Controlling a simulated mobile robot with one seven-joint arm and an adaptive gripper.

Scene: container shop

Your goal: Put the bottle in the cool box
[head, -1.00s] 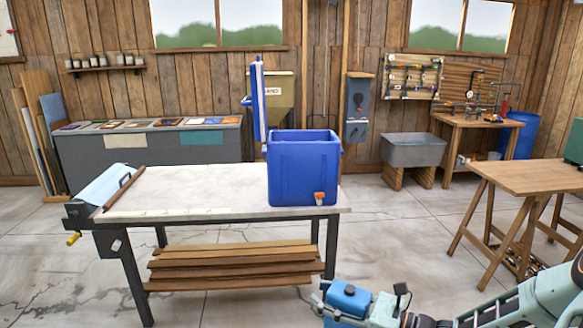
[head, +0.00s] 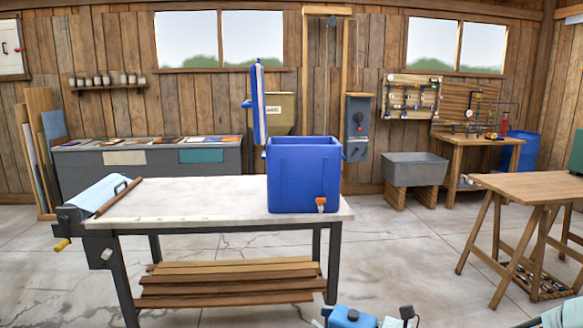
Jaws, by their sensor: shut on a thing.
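The cool box (head: 303,180) is a tall blue open-topped box with an orange tap low on its front. It stands upright on the right end of the pale workbench. Its lid (head: 259,105) stands open behind it. My gripper (head: 335,320) shows only in part at the bottom edge of the head view, in front of and below the workbench. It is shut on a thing. A blue thing (head: 351,318) at the gripper seems to be the bottle, but most of it is cut off by the frame. I see no other bottle.
A wooden trestle table (head: 535,187) stands at the right, with open floor between.

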